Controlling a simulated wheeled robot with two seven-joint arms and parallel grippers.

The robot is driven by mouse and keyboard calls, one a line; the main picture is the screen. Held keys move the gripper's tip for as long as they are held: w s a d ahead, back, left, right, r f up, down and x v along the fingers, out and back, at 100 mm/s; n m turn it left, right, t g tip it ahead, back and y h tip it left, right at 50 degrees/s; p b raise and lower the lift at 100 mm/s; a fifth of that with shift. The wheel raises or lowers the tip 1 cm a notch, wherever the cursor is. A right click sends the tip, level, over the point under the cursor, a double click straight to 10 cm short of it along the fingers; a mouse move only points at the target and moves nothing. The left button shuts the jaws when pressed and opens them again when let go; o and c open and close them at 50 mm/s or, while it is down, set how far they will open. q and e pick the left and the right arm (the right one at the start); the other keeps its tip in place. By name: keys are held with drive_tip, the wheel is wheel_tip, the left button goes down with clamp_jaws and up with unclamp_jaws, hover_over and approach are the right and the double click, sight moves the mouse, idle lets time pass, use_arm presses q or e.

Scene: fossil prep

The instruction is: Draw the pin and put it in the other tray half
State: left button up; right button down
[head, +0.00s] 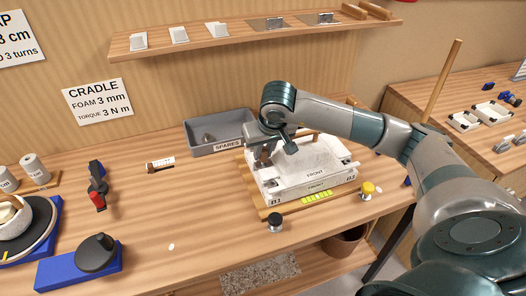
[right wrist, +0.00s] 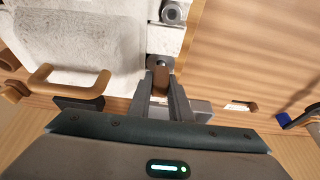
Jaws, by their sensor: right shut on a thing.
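My right gripper (head: 264,160) is at the back left corner of the white block marked FRONT (head: 318,174). In the right wrist view its fingers (right wrist: 162,98) are shut on a small brown piece, seemingly the pin (right wrist: 161,79), beside a grey metal fitting at the block's corner. I cannot tell whether the pin is still seated there. The grey tray marked SPARES (head: 196,151) stands just behind and left of the gripper. A small grey item lies inside it; the arm hides part of its right side, and its halves are hard to tell. My left gripper is not in view.
A black knob (head: 275,222) and a yellow knob (head: 367,188) stand at the block's front. A small brown and white piece (head: 160,164) lies left of the tray. A red-and-black tool (head: 97,186) stands farther left. The table's front middle is mostly clear. A shelf (head: 240,38) hangs above.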

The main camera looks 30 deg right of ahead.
drive_tip(key=shift+r, duration=0.15)
drive_tip(key=shift+r+p, duration=0.8)
drive_tip(key=shift+r, duration=2.05)
drive_tip(key=shift+r+p, duration=0.9)
drive_tip(key=shift+r, duration=1.6)
